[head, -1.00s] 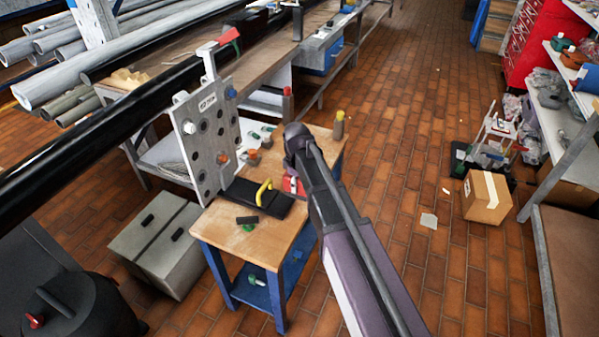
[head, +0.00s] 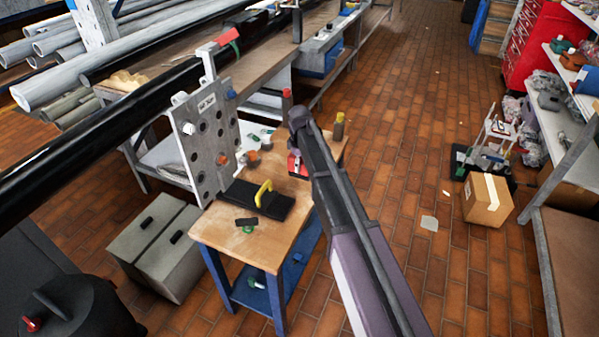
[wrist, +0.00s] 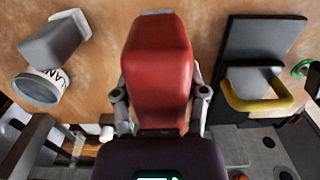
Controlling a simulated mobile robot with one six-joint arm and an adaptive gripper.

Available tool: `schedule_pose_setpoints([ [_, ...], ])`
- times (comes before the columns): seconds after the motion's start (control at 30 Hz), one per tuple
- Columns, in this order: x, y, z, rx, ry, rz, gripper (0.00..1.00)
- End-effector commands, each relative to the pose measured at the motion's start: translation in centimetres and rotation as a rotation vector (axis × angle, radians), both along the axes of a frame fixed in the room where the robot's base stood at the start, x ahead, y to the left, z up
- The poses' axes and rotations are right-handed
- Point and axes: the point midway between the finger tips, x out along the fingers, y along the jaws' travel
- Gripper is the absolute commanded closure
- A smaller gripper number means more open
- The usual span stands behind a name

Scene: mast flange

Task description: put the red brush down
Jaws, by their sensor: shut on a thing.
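The red brush (wrist: 158,60) fills the middle of the wrist view, seen from close above. My gripper (wrist: 161,96) is shut on it, one finger at each side. In the head view, the red brush (head: 296,167) shows partly below my gripper (head: 296,150), over the right part of the small wooden-topped table (head: 225,228). My arm hides part of it. I cannot tell whether the brush touches the tabletop.
A black block with a yellow handle (head: 262,197) lies left of the brush. A small dark piece (head: 246,222) lies in front. The grey flange plate (head: 207,135) stands along the table's left edge. Bottles (head: 339,128) stand at the back. The front tabletop is mostly clear.

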Motion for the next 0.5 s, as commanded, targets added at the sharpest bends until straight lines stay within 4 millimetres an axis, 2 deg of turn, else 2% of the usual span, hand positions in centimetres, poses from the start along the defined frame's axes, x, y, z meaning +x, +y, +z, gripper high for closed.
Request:
schedule_pose_setpoints([
  [0.17, 0.0, 0.0, -0.4, 0.0, 0.0, 0.0, 0.82],
  [0.5, 0.0, 0.0, -2.9, 0.0, 0.0, 0.0, 0.82],
])
